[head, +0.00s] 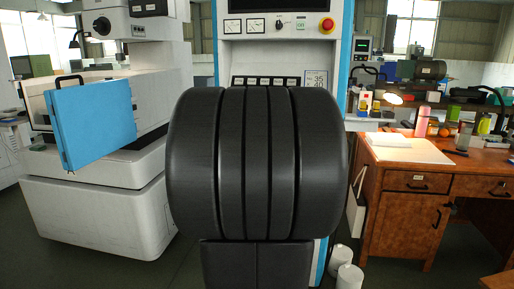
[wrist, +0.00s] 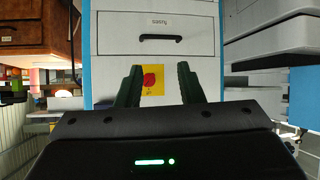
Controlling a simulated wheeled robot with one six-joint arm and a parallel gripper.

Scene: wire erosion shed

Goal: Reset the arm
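My gripper (wrist: 158,72) shows in the wrist view with its two dark fingers well apart and nothing between them. Behind the fingers is a white cabinet front (wrist: 200,60) with blue edges, a black handle (wrist: 160,38) and a yellow label with a red mark (wrist: 152,80). The wrist picture appears upside down. In the head view, a large black ribbed part of my arm fills the middle, hiding the lower part of the control cabinet (head: 205,50). My gripper does not show in the head view.
A white machine (head: 95,210) with an open blue door (head: 95,120) stands at left. White cylinders (head: 348,277) stand on the floor by the cabinet. Floor shows at lower left.

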